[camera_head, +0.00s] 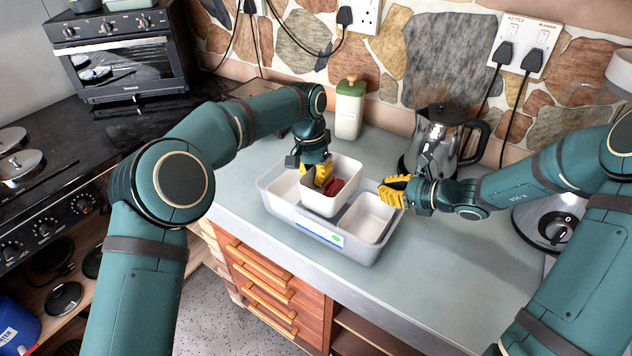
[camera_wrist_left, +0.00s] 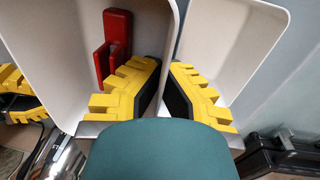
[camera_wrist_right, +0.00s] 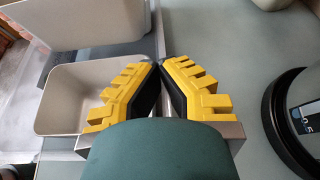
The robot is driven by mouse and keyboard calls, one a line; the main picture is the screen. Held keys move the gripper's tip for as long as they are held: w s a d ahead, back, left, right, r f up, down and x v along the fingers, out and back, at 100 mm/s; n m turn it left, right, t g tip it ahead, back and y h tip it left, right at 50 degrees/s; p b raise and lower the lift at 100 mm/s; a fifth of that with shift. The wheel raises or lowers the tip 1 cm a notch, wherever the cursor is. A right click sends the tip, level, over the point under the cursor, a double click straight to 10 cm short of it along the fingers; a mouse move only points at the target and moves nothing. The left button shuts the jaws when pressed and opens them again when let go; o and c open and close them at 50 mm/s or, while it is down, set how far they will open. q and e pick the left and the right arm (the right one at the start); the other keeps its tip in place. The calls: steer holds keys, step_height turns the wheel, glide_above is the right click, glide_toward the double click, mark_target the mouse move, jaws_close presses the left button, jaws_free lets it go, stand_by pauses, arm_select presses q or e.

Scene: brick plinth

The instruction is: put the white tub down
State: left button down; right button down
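A white tub (camera_head: 318,203) is held by its left wall in my left gripper (camera_head: 317,173), with its rim above the rims around it. One finger is inside the tub and the other outside, as the left wrist view shows (camera_wrist_left: 166,72). A red object (camera_wrist_left: 113,45) lies inside the tub. The tub is over the middle of a grey crate (camera_head: 300,228); its underside is hidden. My right gripper (camera_head: 386,190) is beside the crate's right end, its fingertips nearly together (camera_wrist_right: 161,64).
Another white tub (camera_head: 368,217) sits in the crate's right part, and a white tub wall (camera_head: 283,187) shows at its left. A kettle (camera_head: 437,138) and a green-lidded canister (camera_head: 349,108) stand behind. The worktop is clear at the front right (camera_head: 440,275).

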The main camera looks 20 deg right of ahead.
arm_select(q)
steer(key=shift+f, duration=0.85)
steer(key=shift+f, duration=0.4)
steer(key=shift+f, duration=0.2)
steer(key=c, duration=1.1)
jaws_free()
steer(key=shift+c, duration=0.2)
